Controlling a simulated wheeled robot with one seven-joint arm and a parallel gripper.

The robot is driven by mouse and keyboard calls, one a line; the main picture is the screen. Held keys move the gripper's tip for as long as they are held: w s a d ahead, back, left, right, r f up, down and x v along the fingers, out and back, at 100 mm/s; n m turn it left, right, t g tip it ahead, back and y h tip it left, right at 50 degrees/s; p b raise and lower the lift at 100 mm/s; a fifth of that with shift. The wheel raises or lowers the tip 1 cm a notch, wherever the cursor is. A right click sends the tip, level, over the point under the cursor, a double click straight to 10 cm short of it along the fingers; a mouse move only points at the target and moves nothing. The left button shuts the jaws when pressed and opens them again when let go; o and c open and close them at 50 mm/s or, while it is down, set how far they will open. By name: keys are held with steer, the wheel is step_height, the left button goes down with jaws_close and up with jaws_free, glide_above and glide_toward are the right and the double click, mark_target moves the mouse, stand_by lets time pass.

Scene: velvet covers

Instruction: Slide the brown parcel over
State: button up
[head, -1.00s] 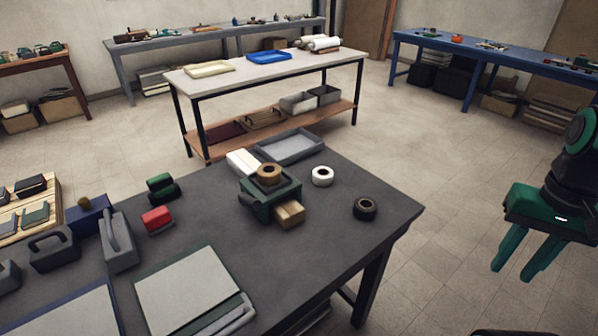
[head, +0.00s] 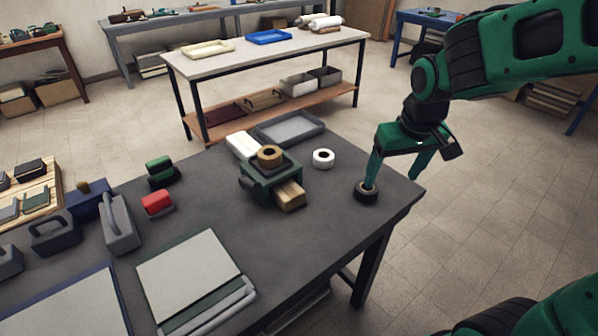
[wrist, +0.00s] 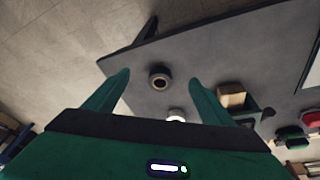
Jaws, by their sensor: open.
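The brown parcel (head: 290,196) is a small tan box on the dark table, at the front right side of a green tape dispenser (head: 262,182). The dispenser partly covers the parcel's back end. In the wrist view the parcel (wrist: 231,97) shows just beyond the right finger. My gripper (head: 396,180) is open and empty near the table's right edge, to the right of the parcel and apart from it. In the head view its left finger overlaps the black tape roll (head: 366,193); I cannot tell whether they touch. In the wrist view the roll (wrist: 160,78) shows between the fingers.
A white tape roll (head: 323,158) stands behind the parcel to the right. A brown roll (head: 270,156) sits on top of the dispenser. A red-topped block (head: 157,202) and a grey-green panel (head: 190,278) lie left. The tabletop in front of the parcel is clear.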

steer(key=w+a+f+n+y, duration=0.1)
steer(key=w+a+n, duration=0.25)
steer(key=a, duration=0.75)
steer(key=n+t+y, duration=0.1)
glide_toward(291, 192)
steer(key=shift+s+d+r, duration=0.1)
steer(key=shift+d+r, duration=0.05)
steer(key=shift+d, duration=0.05)
steer(key=x, duration=1.1)
steer(key=shift+a+r, duration=0.1)
steer(key=shift+a, duration=0.05)
